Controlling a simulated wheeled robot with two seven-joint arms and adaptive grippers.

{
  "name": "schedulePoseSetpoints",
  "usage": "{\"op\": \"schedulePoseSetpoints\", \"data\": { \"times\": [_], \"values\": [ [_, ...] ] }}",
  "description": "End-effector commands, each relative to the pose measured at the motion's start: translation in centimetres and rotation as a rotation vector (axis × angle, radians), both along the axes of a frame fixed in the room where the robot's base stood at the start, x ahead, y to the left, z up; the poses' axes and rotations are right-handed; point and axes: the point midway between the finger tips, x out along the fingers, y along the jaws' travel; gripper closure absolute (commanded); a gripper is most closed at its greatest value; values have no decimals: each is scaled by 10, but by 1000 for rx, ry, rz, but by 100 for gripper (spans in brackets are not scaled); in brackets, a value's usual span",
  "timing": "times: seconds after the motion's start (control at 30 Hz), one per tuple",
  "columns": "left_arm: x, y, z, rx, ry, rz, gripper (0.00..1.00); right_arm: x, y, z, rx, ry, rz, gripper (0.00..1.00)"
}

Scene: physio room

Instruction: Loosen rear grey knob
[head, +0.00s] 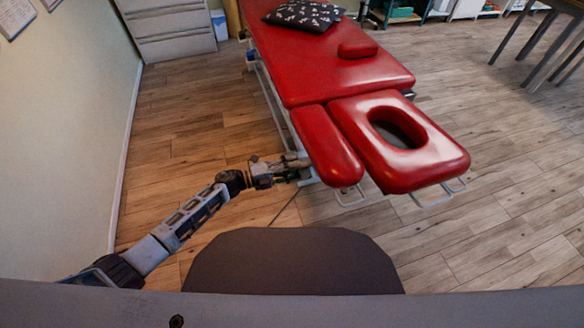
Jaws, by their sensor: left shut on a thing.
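My left gripper (297,168) is at the left side of the red treatment table (325,77), beside the long red arm rest (327,145) and close to the frame under it. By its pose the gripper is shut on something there. The grey knob itself cannot be made out; the gripper and the table's padding cover that spot. The headrest (439,156) with its oval face hole is at the table's near end. My right gripper is not in view.
A dark patterned pillow (304,14) and a small red pad (357,49) lie on the table. Metal handles (437,197) stick out under the headrest. A grey drawer cabinet (170,29) stands at the back left. A wall (70,130) runs along the left; wooden floor is free on both sides.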

Motion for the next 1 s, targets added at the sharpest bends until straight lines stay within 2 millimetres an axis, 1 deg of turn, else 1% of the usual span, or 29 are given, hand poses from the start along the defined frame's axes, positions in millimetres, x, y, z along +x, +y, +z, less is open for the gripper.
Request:
{"op": "schedulePoseSetpoints", "data": {
  "times": [0.17, 0.2, 0.37, 0.77, 0.87, 1.0],
  "values": [
    [1, 1, 0, 0, 1, 3, 77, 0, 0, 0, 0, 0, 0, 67],
    [1, 1, 0, 0, 1, 3, 50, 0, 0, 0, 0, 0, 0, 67],
    [1, 1, 0, 0, 1, 2, 30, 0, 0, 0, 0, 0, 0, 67],
    [0, 1, 0, 0, 0, 0, 30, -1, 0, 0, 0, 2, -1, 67],
    [-1, 4, 0, 0, 0, 1, 30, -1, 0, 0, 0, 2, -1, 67],
    [-4, 14, -1, 1, 0, 2, 30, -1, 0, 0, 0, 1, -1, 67]
  ]
}}
